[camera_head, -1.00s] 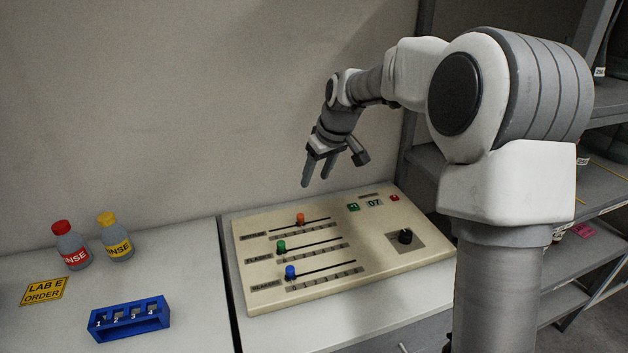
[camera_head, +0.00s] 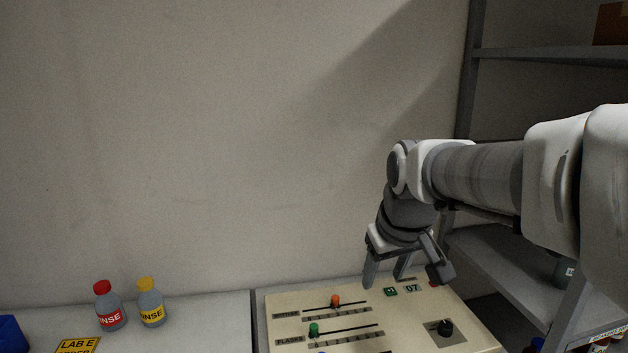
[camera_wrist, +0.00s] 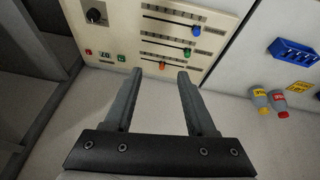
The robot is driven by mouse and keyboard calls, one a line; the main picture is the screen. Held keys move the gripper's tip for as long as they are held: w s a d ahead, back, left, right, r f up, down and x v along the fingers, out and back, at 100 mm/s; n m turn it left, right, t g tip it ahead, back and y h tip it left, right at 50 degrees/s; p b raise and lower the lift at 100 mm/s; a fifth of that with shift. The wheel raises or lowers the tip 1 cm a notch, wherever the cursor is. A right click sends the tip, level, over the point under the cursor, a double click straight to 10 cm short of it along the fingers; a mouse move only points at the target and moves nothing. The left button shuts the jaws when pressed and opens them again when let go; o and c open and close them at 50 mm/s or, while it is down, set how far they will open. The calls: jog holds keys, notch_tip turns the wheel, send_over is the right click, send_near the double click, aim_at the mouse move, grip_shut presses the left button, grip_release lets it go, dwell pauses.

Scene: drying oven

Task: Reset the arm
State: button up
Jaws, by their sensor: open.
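My gripper (camera_head: 385,276) is open and empty. In the head view it hangs fingers-down above the far edge of the beige control panel (camera_head: 290,338). In the wrist view my gripper (camera_wrist: 160,80) shows two parted fingers with nothing between them. The panel (camera_wrist: 225,10) has three sliders with orange (camera_wrist: 162,65), green (camera_wrist: 187,53) and blue (camera_wrist: 196,29) knobs. It also has a black dial (camera_head: 445,328) and a small display reading 07 (camera_head: 412,288). The panel's near part is cut off in the head view.
A red-capped bottle (camera_head: 110,308) and a yellow-capped bottle (camera_head: 150,304) stand on the left counter, near a yellow label (camera_head: 76,345). A blue rack (camera_wrist: 292,52) shows in the wrist view. Grey shelving (camera_head: 500,233) stands at the right. The wall is behind the panel.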

jog(key=s+d+f+m+p, duration=0.1)
jog(key=s+d+m, duration=0.1)
jog(key=s, duration=1.5)
jog(key=shift+s+d+m+t, duration=0.15)
jog(key=shift+d+m+t, duration=0.1)
jog(key=shift+m+t, duration=0.25)
jog(key=shift+d, duration=0.1)
dwell(1.4)
